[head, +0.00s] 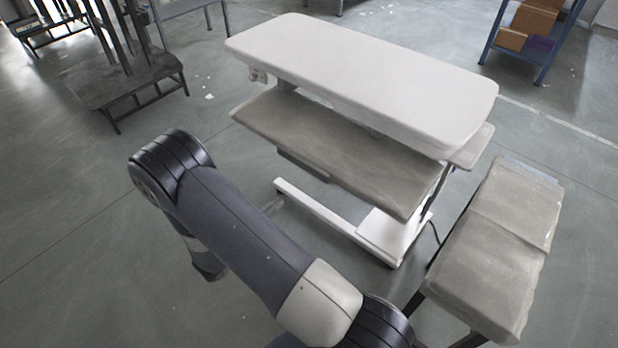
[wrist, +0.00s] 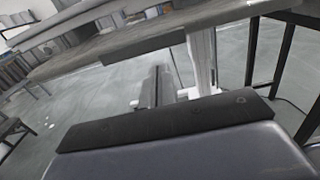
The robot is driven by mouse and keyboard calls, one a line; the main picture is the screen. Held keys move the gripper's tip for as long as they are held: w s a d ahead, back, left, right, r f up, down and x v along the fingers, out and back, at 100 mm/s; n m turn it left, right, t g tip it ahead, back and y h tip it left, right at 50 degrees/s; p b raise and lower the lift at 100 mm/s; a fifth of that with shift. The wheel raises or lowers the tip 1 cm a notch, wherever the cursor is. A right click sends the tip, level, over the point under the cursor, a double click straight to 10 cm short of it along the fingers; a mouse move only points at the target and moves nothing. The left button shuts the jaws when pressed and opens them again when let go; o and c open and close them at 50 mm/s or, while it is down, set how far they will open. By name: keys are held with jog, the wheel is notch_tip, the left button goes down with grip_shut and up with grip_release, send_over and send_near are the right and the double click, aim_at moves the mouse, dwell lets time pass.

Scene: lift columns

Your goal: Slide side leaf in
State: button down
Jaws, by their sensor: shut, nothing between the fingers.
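A long white padded top (head: 370,75) stands on a white lift frame. A grey-brown slab (head: 330,150) juts out below its near long side, with a dark bar (head: 302,165) under its near edge. The slab and bar also show overhead in the wrist view (wrist: 150,45). A small white plate (head: 472,148) sticks out under the top's right end. I cannot tell for sure which piece is the side leaf. My gripper (wrist: 165,125) fills the bottom of the wrist view as a grey body with a black front strip, shut and empty, apart from the slab. The head view does not show it.
A brown padded bench (head: 495,250) stands close at the right. The frame's white foot (head: 335,222) reaches along the floor under the slab. A dark low table (head: 125,80) stands at the far left, a blue shelf with boxes (head: 530,25) far right.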

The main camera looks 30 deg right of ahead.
aim_at(343, 142)
jog(key=p+x, duration=0.1)
jog(key=x, duration=1.2)
jog(key=shift+s+d, duration=0.1)
jog(key=shift+d, duration=0.1)
jog(key=shift+d, duration=0.1)
jog(key=b+x, duration=0.6)
jog(key=x, duration=1)
jog(key=shift+d+f, duration=0.1)
jog(key=shift+d, duration=0.15)
jog(key=shift+w+d, duration=0.2)
jog(key=shift+d, duration=0.1)
jog(key=shift+d+r, duration=0.1)
jog(key=shift+r, duration=0.2)
jog(key=shift+w+b, duration=0.1)
jog(key=shift+b, duration=0.2)
